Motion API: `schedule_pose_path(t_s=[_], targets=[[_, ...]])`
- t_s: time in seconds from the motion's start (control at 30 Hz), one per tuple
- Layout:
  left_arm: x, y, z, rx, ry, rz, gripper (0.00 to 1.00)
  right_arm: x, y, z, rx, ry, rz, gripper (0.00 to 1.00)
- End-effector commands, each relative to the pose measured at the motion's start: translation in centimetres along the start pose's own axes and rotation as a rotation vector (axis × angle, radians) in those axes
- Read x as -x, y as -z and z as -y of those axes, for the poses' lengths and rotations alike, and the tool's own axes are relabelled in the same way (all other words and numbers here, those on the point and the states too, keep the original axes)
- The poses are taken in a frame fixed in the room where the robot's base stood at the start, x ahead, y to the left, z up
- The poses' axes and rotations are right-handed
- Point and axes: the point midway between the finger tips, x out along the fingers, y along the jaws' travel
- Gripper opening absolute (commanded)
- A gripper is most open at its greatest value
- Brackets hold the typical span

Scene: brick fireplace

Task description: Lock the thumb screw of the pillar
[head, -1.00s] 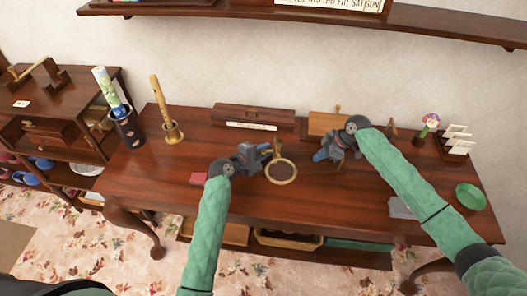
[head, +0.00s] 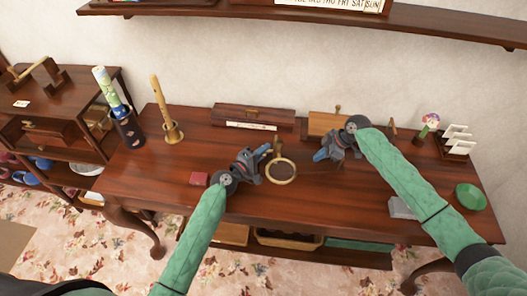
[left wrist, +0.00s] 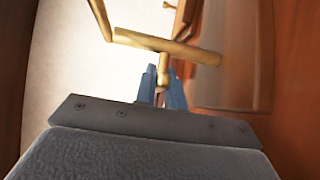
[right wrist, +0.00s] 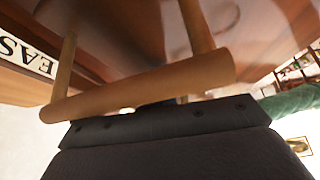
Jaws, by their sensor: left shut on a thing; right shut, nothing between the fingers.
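A brass stand with a round ring (head: 281,170) is on the table, with its short pillar (head: 277,147) rising behind the ring. My left gripper (head: 266,150) is beside the pillar on its left. In the left wrist view its blue fingers (left wrist: 163,95) are shut on a small brass thumb screw (left wrist: 163,72), just below a brass crossbar (left wrist: 168,47). My right gripper (head: 320,156) is shut and empty, to the right of the ring and apart from it. In the right wrist view a brown bar (right wrist: 140,88) crosses in front and hides its fingertips.
A long wooden box (head: 253,115) and a wooden board (head: 328,123) stand behind. A red block (head: 199,179) is left of my left gripper. The front middle is clear.

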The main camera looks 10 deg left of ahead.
Motion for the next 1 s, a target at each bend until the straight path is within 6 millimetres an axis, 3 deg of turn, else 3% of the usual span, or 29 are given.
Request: schedule_pose_path(t_s=[0.57,0.6,0.67,1.0], targets=[[-0.03,0.06,-0.15,-0.034,-0.035,-0.007,0.0,-0.49,-0.38,0.22,-0.004,0.005,0.005,0.0],[-0.03,0.07,-0.15,-0.034,-0.035,-0.007,0.19,-0.49,-0.38,0.22,-0.004,0.005,0.005,0.0],[-0.01,0.08,-0.11,-0.034,-0.035,-0.007,0.31,-0.49,-0.38,0.23,-0.004,0.005,0.005,0.0],[0.22,0.09,0.11,-0.033,-0.031,-0.007,0.33,-0.47,-0.37,0.23,-0.004,0.005,0.004,0.0]])
